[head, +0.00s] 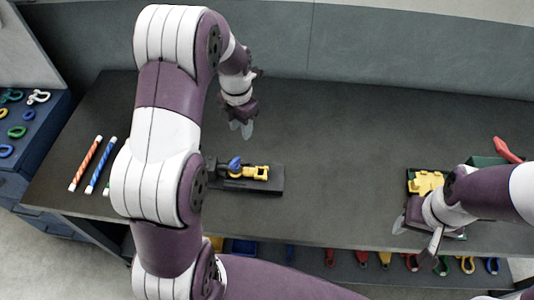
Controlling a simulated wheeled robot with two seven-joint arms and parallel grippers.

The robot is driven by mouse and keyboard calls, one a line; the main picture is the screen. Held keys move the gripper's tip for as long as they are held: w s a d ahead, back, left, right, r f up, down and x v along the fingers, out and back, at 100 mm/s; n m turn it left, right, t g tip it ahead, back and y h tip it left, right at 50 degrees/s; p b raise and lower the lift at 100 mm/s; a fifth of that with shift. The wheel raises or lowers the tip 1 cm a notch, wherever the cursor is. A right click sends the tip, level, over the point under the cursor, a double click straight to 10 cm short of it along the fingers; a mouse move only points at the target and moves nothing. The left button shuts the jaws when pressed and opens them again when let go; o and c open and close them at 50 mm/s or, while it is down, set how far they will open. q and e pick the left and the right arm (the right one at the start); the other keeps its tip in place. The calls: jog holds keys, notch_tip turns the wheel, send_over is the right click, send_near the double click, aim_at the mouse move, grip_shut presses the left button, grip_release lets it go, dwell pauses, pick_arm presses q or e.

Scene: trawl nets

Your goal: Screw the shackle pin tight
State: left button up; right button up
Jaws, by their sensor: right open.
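A yellow shackle (261,172) lies in a low black fixture (236,186) on the dark workbench. A blue piece, perhaps the pin's head (234,163), sits at its left end; how far the pin is in is too small to tell. My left gripper (241,128) hangs above the bench, behind the fixture and apart from it, fingers down. Its fingers show close together, and whether they are shut is unclear. My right gripper (417,235) is open at the right front of the bench, beside a tray with yellow parts (426,182).
Striped orange (86,163) and blue (101,165) sticks lie at the left. A red-handled tool (507,149) is at the right by a green box (485,161). Coloured shackles hang along the front edge. The middle of the bench (340,150) is clear.

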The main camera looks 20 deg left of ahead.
aim_at(235, 163)
pick_arm(q)
jog(key=shift+n, duration=0.5)
jog(key=f+p, duration=0.1)
jog(key=f, duration=0.3)
jog(key=a+f+p, duration=0.1)
jog(key=f, duration=0.3)
jog(key=f+p, duration=0.2)
jog(key=f, duration=0.2)
jog(key=shift+s+a+f, duration=0.1)
jog(key=shift+a, duration=0.2)
jog(key=shift+a+f, duration=0.25)
jog(key=shift+f, duration=0.2)
jog(key=shift+d, duration=0.25)
jog(key=shift+r, duration=0.1)
jog(key=c, duration=0.4)
grip_shut()
pick_arm(e)
jog(key=r, duration=0.1)
jog(key=a+r, duration=0.1)
jog(key=r, duration=0.2)
jog(key=shift+a+r, duration=0.1)
jog(key=shift+a, duration=0.25)
